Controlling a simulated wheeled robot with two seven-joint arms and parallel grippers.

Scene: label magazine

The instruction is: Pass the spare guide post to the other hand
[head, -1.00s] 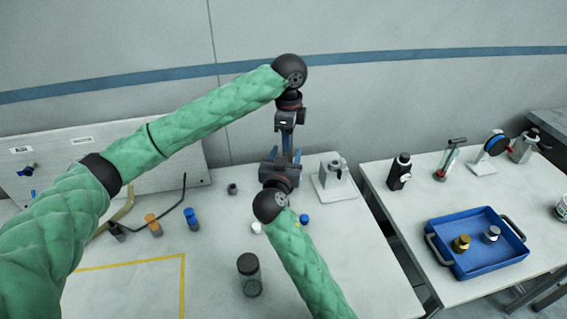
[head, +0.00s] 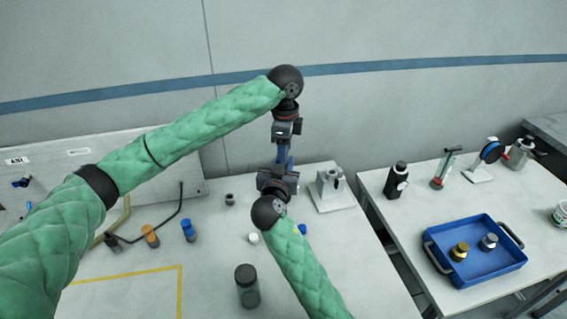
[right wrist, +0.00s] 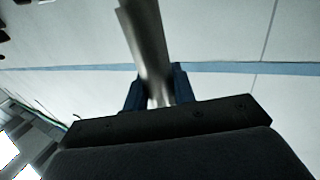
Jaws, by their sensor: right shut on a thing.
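My right gripper (right wrist: 158,90) is shut on the spare guide post (right wrist: 147,40), a smooth grey metal rod that sticks out beyond the blue fingers in the right wrist view. In the head view my right gripper (head: 282,164) points up from below. My left gripper (head: 284,148) points down from above, its blue fingers close to and in line with the right one's. The post cannot be made out clearly between them in the head view. Whether the left fingers touch it or are closed cannot be told.
Below the hands, the table holds a dark-capped jar (head: 247,287), an orange-capped bottle (head: 150,236), a blue-capped bottle (head: 188,231) and a grey fixture (head: 331,190). A blue tray (head: 480,267) stands on the right table. A panel (head: 120,165) stands at the back left.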

